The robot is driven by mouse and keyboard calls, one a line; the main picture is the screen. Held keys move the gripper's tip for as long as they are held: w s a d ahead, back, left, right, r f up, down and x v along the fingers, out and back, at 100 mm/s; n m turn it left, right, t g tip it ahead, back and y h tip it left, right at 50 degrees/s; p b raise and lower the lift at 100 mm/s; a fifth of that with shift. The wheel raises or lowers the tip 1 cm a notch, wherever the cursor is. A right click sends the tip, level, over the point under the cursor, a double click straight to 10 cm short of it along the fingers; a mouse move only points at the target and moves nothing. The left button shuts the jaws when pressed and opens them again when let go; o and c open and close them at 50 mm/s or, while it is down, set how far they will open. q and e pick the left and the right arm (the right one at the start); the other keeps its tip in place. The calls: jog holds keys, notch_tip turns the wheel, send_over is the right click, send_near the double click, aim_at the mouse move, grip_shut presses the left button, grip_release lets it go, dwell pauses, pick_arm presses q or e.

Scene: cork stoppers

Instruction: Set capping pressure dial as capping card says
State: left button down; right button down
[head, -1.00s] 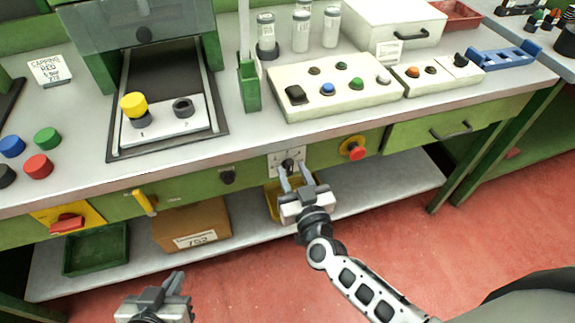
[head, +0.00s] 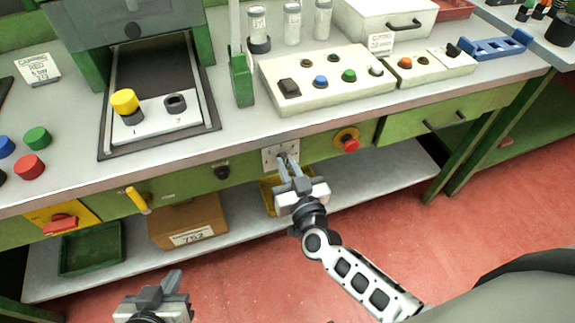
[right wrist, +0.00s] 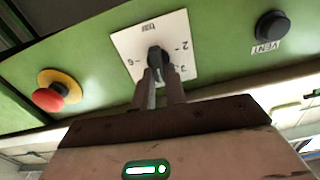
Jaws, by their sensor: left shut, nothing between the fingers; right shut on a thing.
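The pressure dial's white plate (head: 269,163) is on the green front panel under the bench top. In the right wrist view, its dark knob (right wrist: 155,57) stands between my right gripper's fingertips (right wrist: 156,78), which are shut on it. Scale marks show around it, but the pointer's setting is unclear. In the head view, my right gripper (head: 287,160) reaches up to the dial. My left gripper (head: 168,285) is shut and empty, low at the front. A capping card (head: 38,68) on the bench at left seems to read "RED" and "5 bar"; its small print is blurred.
A red emergency button (head: 350,145) is just right of the dial, and a black vent knob (head: 221,172) is left of it. A yellow lever (head: 138,200) and red switch (head: 60,222) are further left. A second card (head: 381,44) stands behind the button box.

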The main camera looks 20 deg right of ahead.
jog(key=m, duration=0.4)
jog(key=shift+d+f+m, duration=0.1)
jog(key=shift+d+m, duration=0.1)
jog(key=shift+m, duration=0.2)
jog(key=shift+d+f+m+b, duration=0.15)
jog(key=shift+m+b, duration=0.35)
jog(key=shift+m, duration=1.6)
jog(key=c, duration=1.4)
grip_release()
jog(key=shift+c, duration=0.2)
